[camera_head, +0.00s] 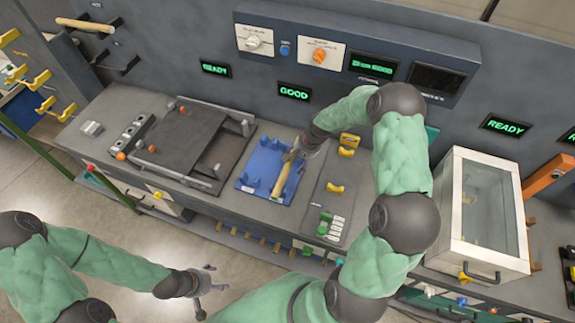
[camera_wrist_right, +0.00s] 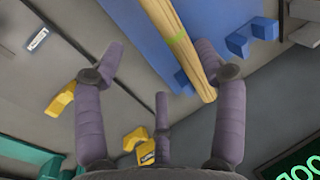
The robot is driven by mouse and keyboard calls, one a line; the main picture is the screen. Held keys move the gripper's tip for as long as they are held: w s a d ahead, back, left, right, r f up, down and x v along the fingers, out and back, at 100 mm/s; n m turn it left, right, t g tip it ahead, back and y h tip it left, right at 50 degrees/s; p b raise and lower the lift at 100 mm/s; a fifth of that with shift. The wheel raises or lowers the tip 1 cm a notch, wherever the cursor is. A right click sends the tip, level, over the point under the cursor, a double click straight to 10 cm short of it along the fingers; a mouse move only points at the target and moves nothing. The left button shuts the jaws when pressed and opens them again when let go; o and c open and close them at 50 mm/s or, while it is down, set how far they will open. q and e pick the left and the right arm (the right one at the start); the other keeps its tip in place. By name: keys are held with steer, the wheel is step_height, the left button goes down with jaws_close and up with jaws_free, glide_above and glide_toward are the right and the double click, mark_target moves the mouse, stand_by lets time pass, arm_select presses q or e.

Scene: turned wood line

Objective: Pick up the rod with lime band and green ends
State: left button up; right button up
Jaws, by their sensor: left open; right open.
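A pale wooden rod (camera_head: 283,178) lies at a slant on a blue fixture (camera_head: 256,170) on the workbench. In the right wrist view the rod (camera_wrist_right: 165,18) shows a lime band around it; I cannot make out green ends. My right gripper (camera_head: 297,152) is over the rod's far end, with its fingers spread. In the right wrist view the open fingers (camera_wrist_right: 160,75) have the rod beside the right-hand finger, which overlaps it in the picture; I cannot tell whether they touch. My left gripper (camera_head: 207,284) is open and empty, low in front of the bench.
A dark plate station (camera_head: 185,135) stands left of the blue fixture. Yellow holders (camera_head: 335,187) and green-and-white switches (camera_head: 330,225) are to its right. A glass-sided white cabinet (camera_head: 485,205) stands further right. Another rod (camera_head: 85,25) rests on a wall rack.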

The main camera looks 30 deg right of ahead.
mark_target(290, 166)
steer(key=shift+w+a+f, duration=0.1)
steer(key=shift+w+f, duration=0.5)
steer(key=shift+f, duration=0.3)
steer(key=shift+a+f, duration=0.25)
steer(key=shift+f, duration=0.15)
steer(key=x, duration=0.4)
steer(key=shift+w+p, duration=0.2)
steer(key=shift+p, duration=0.1)
steer(key=c, duration=1.3)
